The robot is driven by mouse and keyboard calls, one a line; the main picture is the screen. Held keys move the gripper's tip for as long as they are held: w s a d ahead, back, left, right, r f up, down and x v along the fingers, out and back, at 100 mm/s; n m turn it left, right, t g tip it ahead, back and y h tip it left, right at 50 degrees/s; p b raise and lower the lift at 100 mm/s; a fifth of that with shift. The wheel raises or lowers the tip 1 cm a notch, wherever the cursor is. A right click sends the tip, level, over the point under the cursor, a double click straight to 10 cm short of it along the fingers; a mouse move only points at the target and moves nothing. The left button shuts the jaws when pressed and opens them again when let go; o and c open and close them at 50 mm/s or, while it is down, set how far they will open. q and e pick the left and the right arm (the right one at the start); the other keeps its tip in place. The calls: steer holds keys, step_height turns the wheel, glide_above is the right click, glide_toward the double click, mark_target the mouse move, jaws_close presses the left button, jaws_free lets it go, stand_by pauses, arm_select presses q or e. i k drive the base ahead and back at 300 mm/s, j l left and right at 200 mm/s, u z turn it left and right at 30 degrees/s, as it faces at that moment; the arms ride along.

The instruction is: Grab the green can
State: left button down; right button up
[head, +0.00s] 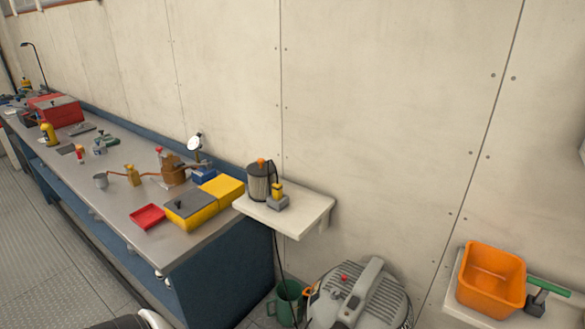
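A green can-like container (290,303) with an open top and a side handle stands low down, between the end of the blue workbench and a grey machine. Its lower part is cut by the bottom edge of the head view. An orange piece lies close to its right rim; I cannot tell whether they touch. Neither of my grippers shows in the head view. A black and white rounded part at the bottom edge left of centre is too cropped to identify.
The grey ribbed machine (375,300) stands right of the container. A white wall shelf (312,212) overhangs it, carrying a cylindrical device (259,182). The steel-topped workbench (120,215) holds tools and boxes. An orange bin (491,280) sits at right. Open floor (45,255) is at left.

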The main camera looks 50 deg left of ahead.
mark_target(284, 317)
steer(key=u, duration=1.55)
